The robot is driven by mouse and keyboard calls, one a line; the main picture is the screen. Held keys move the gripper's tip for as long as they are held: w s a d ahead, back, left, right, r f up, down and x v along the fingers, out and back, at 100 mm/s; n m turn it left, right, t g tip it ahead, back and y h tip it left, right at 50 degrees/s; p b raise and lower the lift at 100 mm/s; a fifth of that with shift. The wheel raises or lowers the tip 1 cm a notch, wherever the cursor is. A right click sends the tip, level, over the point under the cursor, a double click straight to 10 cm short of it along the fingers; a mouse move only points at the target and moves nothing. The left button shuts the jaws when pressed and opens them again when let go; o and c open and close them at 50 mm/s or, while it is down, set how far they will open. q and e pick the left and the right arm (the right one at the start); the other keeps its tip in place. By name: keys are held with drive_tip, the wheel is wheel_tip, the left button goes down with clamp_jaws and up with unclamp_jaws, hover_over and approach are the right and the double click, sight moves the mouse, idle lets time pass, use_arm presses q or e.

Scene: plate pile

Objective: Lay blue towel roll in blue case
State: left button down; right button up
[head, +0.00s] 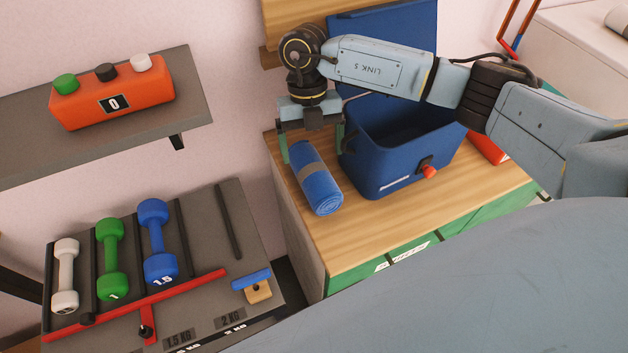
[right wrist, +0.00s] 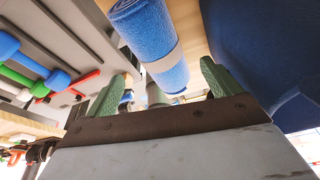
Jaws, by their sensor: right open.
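The blue towel roll (head: 322,186) with a grey band lies on the wooden top, left of the blue case. The blue case (head: 385,170) stands open, its lid raised at the back and a red knob on its front. My right gripper (head: 311,150) is over the far end of the roll, open, fingers pointing down. In the right wrist view the roll (right wrist: 155,45) shows beyond and between the two green fingers (right wrist: 160,88), with no grip on it. The case wall (right wrist: 265,50) is close to the right finger there. My left gripper is not in view.
A rack with white, green and blue dumbbells (head: 158,240) stands at lower left. A grey shelf (head: 190,105) holds an orange box (head: 115,98) with knobs. A red object (head: 487,146) lies right of the case. Bare wood (head: 370,225) is free in front of the roll and case.

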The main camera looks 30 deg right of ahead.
sight(313, 166)
drive_tip(key=shift+s+f, duration=0.1)
drive_tip(key=shift+f, duration=0.3)
drive_tip(key=b+x, duration=0.3)
drive_tip(key=x, duration=0.1)
drive_tip(key=shift+f, duration=0.15)
drive_tip(key=shift+c, duration=0.3)
drive_tip(key=c, duration=1.2)
